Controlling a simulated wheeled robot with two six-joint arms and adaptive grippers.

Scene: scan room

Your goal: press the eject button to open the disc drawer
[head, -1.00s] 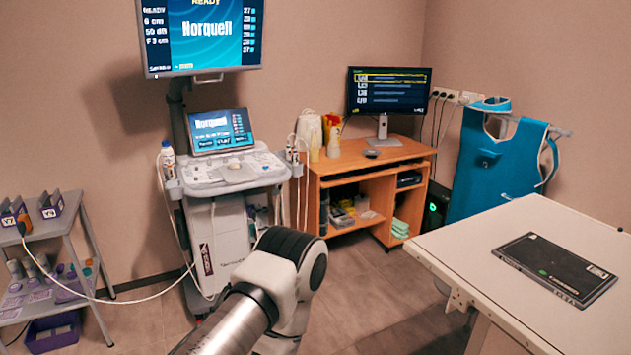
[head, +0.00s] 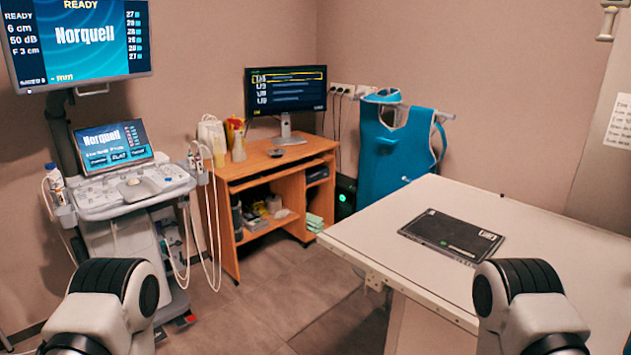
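No eject button or disc drawer can be made out at this distance. A dark computer tower (head: 345,198) with a green light stands on the floor at the right end of the wooden desk (head: 262,168). A small dark box (head: 317,174) sits in the desk's upper right shelf; its front is too small to read. Parts of both my arms show at the bottom of the head view, one at the left and one at the right. Neither gripper is in view.
A monitor (head: 286,92) stands on the desk. An ultrasound cart (head: 135,190) with hanging cables is left of it. A white table (head: 480,205) bearing a black flat panel (head: 450,236) fills the right. A blue apron (head: 393,150) hangs behind. Floor (head: 265,300) before the desk is clear.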

